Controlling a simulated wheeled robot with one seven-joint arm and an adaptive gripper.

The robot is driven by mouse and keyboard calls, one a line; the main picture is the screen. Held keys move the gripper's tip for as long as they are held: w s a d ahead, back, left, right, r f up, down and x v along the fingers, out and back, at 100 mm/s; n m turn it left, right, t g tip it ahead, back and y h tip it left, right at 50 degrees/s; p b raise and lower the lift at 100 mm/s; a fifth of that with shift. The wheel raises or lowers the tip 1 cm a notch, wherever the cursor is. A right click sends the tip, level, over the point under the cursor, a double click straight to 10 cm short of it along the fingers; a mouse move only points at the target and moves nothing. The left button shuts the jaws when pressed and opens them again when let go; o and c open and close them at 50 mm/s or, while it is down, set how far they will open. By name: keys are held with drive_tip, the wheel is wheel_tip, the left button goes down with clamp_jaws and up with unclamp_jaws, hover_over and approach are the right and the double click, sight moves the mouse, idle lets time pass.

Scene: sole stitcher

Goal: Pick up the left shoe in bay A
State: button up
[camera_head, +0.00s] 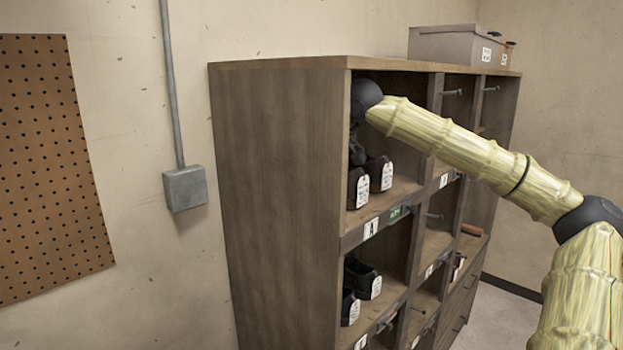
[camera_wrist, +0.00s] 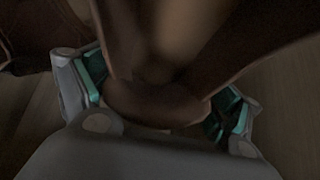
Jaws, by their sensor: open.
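Bay A is the top-left compartment of the wooden shelf, marked by an "A" label (camera_head: 371,228). Two dark brown shoes stand in it side by side with white tags: the left shoe (camera_head: 352,186) and the right shoe (camera_head: 376,167). My arm reaches into this bay from the right, above the shoes. In the head view my gripper is mostly hidden inside the bay. In the wrist view my gripper (camera_wrist: 160,108) is open, its teal-padded fingers on either side of a dark brown shoe end (camera_wrist: 158,92). The dim picture does not show whether the pads touch it.
The shelf's side panel (camera_head: 275,200) and dividers border the bay closely. Another pair of dark shoes (camera_head: 362,278) stands in the bay below. A grey box (camera_head: 455,45) sits on top of the shelf. A pegboard (camera_head: 50,165) and a wall box (camera_head: 184,188) are at left.

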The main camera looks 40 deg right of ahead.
drive_tip(key=shift+d, duration=0.1)
drive_tip(key=shift+d, duration=0.1)
drive_tip(key=shift+c, duration=1)
drive_tip(key=shift+f, duration=0.1)
drive_tip(key=c, duration=1.2)
drive_tip(key=shift+c, duration=0.2)
drive_tip(key=shift+r, duration=0.2)
